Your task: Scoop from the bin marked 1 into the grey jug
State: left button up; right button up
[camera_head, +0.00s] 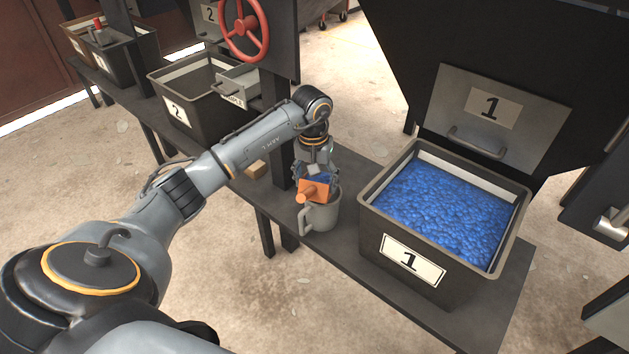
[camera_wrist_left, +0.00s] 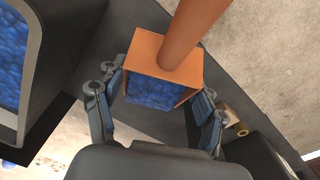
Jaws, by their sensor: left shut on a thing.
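The bin marked 1 (camera_head: 372,237) is dark, square and filled with blue pellets (camera_head: 440,213). The grey jug (camera_head: 322,218) stands upright on the bench, left of that bin, its handle to the left. My left gripper (camera_head: 315,178) is just above the jug and shut on an orange scoop (camera_head: 312,191). In the left wrist view the scoop (camera_wrist_left: 168,50) sits between the fingers (camera_wrist_left: 155,108) with blue pellets in it. The scoop overlaps the jug's mouth in the head view; I cannot tell whether they touch. The jug's inside is hidden. My right gripper is out of view.
A dark hopper with a panel marked 1 (camera_head: 493,108) rises behind the bin. The bin marked 2 (camera_head: 200,125) stands farther left, with a red handwheel (camera_head: 243,30) above. A small tan block (camera_head: 256,169) lies on the narrow bench (camera_head: 345,165). Floor lies in front.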

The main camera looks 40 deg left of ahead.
pick_arm(q)
jog(key=shift+w+a+r+g, duration=0.1)
jog(key=shift+w+r+g, duration=0.15)
jog(key=shift+w+g, duration=0.15)
jog(key=shift+w+r+g, duration=0.1)
jog(key=shift+w+g, duration=0.05)
jog(key=shift+g, duration=0.15)
jog(key=shift+w+a+r+g+h+b, duration=0.1)
jog(key=shift+w+a+g+h+b, duration=0.05)
jog(key=shift+w+g+h+b, duration=0.3)
jog(key=shift+w+g+b, duration=0.1)
jog(key=shift+g+b, duration=0.15)
jog(key=shift+b, duration=0.3)
jog(key=shift+w+a+b, duration=0.1)
jog(key=shift+w+b, duration=0.1)
jog(key=shift+b, duration=0.1)
jog(key=shift+w+a+g+h+b, duration=0.15)
jog(key=shift+w+g+h+b, duration=0.1)
jog(key=shift+g+b, duration=0.4)
jog(key=shift+r+b, duration=0.1)
jog(key=shift+b, duration=0.25)
jog(key=shift+w+r, duration=0.1)
jog(key=shift+r, duration=0.05)
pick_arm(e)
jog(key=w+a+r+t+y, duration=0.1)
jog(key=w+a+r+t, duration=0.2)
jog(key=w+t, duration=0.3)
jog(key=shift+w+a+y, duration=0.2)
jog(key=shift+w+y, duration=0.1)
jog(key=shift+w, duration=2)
